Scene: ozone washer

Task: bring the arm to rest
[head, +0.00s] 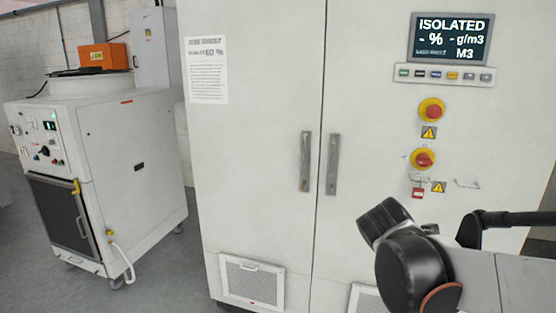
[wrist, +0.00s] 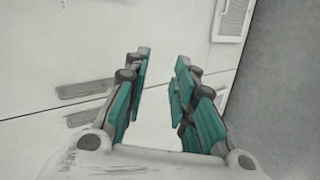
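My gripper (wrist: 158,90) shows in the wrist view with its two teal-padded fingers apart and nothing between them. Behind it in that view are the white cabinet doors and the two grey door handles (wrist: 88,90), seen turned sideways. In the head view part of my arm (head: 408,262) shows at the lower right, in front of the cabinet. My gripper itself cannot be made out in the head view. The tall white cabinet (head: 260,150) has both doors shut, and its display (head: 450,39) reads ISOLATED.
Red-and-yellow stop buttons (head: 431,110) and a row of small buttons (head: 444,75) sit on the right door. A red padlock tag (head: 417,193) hangs below them. A white wheeled machine (head: 130,170) stands at the left, with an orange box (head: 104,57) behind. Grey floor (head: 165,270) lies between.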

